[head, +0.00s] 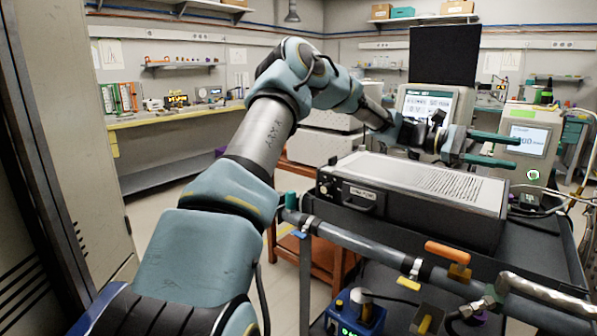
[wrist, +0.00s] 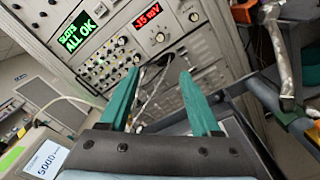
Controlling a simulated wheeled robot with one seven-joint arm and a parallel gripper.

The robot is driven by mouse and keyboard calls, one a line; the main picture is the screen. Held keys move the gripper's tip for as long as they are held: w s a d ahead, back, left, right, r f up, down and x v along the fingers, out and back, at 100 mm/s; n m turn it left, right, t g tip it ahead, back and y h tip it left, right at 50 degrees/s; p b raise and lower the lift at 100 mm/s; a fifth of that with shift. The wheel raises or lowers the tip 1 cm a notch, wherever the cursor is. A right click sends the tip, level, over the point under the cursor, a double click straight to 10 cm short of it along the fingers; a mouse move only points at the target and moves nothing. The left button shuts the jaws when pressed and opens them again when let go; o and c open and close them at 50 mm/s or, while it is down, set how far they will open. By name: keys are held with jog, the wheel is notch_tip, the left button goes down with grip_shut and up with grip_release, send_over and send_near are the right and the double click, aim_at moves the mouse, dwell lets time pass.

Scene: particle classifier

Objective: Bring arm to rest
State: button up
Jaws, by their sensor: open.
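My gripper (head: 492,150) is at the right in the head view, at the end of my outstretched arm. Its two teal fingers point right, above the black-sided box unit on the cart. In the wrist view my gripper (wrist: 160,95) shows its two fingers well apart, with nothing between them. Beyond the fingers is an instrument rack (wrist: 110,45) with a green "ALL OK" display and a red display. My arm bends up at the elbow and reaches over to the right.
The box unit (head: 430,185) sits on a dark cart (head: 540,235). Screens (head: 428,105) stand behind it. A pipe with an orange-handled valve (head: 447,252) runs along the cart front. A tall cabinet (head: 70,130) stands close at the left. Open floor lies beyond my arm at left.

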jog(key=s+a+f+m+t+y+p, duration=0.1)
jog(key=a+f+t+y, duration=0.4)
jog(key=a, duration=0.4)
jog(key=a+f+t+y+p, duration=0.1)
jog(key=a+f+t+y, duration=0.1)
jog(key=a+f, duration=0.65)
jog(key=s+a+m+t+y+p, duration=0.1)
jog(key=s+a+t+y, duration=0.2)
jog(key=a, duration=1.3)
jog(key=s+a+r+m+t+y+p, duration=0.1)
jog(key=s+a+t+y, duration=0.2)
jog(key=a, duration=1.3)
jog(key=shift+s+a+r+y+p, duration=0.15)
jog(key=shift+s+a+y+p, duration=0.2)
jog(key=shift+s+y+p, duration=0.1)
